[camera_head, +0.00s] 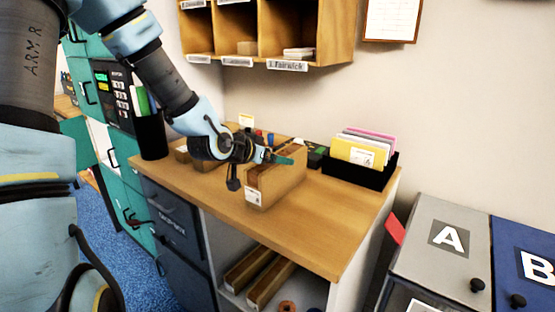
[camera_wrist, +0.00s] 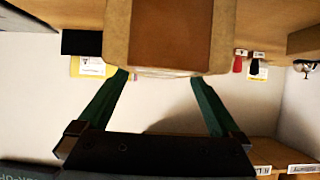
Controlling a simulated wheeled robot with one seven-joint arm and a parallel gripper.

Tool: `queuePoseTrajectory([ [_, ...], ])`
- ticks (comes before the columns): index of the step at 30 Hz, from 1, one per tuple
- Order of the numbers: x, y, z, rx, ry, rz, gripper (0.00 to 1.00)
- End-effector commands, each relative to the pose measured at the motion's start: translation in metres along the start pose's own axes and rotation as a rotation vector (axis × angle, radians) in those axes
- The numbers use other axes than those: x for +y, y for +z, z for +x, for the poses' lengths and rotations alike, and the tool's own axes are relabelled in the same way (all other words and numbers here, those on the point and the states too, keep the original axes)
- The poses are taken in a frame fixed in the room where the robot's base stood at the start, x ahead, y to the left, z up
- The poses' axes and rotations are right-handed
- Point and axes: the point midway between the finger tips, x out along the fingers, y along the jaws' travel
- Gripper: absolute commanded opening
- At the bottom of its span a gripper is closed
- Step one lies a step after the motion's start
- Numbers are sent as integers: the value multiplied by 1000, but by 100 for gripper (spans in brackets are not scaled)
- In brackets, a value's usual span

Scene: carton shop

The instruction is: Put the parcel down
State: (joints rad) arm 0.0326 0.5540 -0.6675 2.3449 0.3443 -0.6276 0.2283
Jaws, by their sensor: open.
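The parcel (camera_head: 278,182) is a brown carton with a darker brown band on top and a white label on its front end. It appears to stand upright on the wooden counter (camera_head: 316,228). My gripper (camera_head: 271,157) is at its upper edge, with one green fingertip showing over the top. In the wrist view the parcel (camera_wrist: 170,35) fills the top middle. My two green fingers (camera_wrist: 160,75) are spread apart, their tips at its near edge and partly hidden by it. I cannot tell whether they touch it.
A black tray of coloured envelopes (camera_head: 338,174) stands right of the parcel. A black holder (camera_head: 151,138) stands at the counter's left end. Wooden pigeonholes (camera_head: 290,40) hang above. Bins marked A (camera_head: 448,238) and B (camera_head: 537,266) stand at right. The counter's front right is clear.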

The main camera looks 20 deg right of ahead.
Motion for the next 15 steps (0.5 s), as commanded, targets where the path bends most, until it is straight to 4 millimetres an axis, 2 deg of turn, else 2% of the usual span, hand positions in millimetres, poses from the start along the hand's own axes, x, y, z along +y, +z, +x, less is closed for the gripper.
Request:
queuePoseTrajectory([
  [3, -2, 0, -27, 1, -5, 3, 100],
  [9, -1, 0, -67, -1, -4, 3, 100],
  [15, -1, 0, -91, -1, -2, 1, 100],
])
